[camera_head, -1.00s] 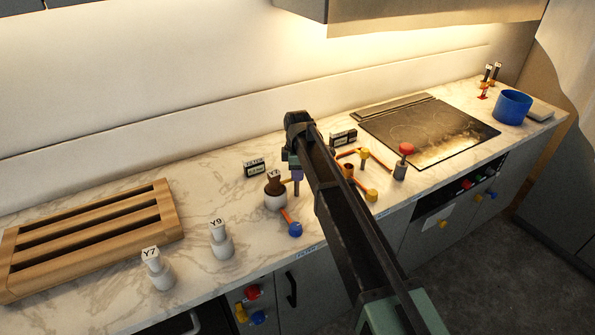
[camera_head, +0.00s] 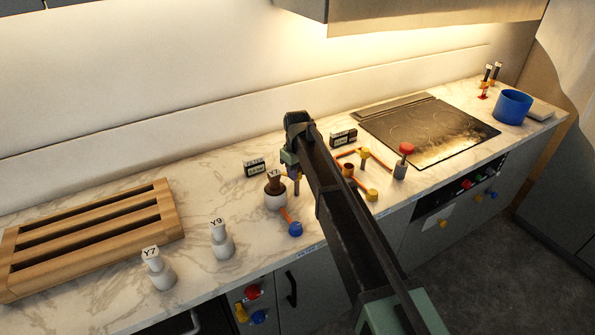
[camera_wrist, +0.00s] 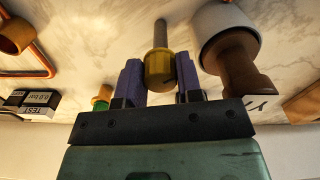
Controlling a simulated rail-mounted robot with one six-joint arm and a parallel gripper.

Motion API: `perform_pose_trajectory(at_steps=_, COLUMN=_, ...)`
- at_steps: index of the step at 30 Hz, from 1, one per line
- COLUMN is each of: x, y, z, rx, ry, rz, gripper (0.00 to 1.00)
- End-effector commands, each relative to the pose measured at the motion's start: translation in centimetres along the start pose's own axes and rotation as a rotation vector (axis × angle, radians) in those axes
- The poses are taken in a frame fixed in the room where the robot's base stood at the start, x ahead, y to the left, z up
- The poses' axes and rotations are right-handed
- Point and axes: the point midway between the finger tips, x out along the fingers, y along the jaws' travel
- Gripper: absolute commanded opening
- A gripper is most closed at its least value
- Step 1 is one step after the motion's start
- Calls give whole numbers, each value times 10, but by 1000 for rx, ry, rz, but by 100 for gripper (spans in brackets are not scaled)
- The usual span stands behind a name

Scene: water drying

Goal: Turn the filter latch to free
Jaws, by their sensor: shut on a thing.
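My gripper (camera_head: 293,166) is over the counter beside the brown-topped white bottle (camera_head: 275,191). In the wrist view its purple fingers (camera_wrist: 159,76) are shut on a yellow knob (camera_wrist: 159,66) with a grey rod (camera_wrist: 160,34) pointing up in the picture. This looks like the filter latch; I cannot read a mark on it. In the head view the grip is mostly hidden by my arm, with a brownish post (camera_head: 297,184) showing below. The small filter display (camera_head: 255,168) stands behind the bottle.
The bottle is close beside the right finger in the wrist view (camera_wrist: 226,45). A blue knob (camera_head: 295,229) on an orange pipe is in front. White bottles Y9 (camera_head: 221,240) and Y7 (camera_head: 157,270) stand left, near a wooden rack (camera_head: 163,215). Copper pipes and valves (camera_head: 364,155) are right.

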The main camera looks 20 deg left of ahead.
Motion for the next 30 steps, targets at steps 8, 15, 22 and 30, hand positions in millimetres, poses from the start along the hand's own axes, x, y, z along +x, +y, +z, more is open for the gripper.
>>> perform_pose_trajectory(at_steps=8, x=0, y=-1, z=0, rx=259, ry=0, rz=0, gripper=10)
perform_pose_trajectory(at_steps=15, x=0, y=-1, z=0, rx=458, ry=0, rz=0, gripper=10)
perform_pose_trajectory(at_steps=22, x=0, y=-2, z=0, rx=591, ry=0, rz=0, gripper=10)
perform_pose_trajectory(at_steps=30, x=0, y=-2, z=0, rx=661, ry=0, rz=0, gripper=10)
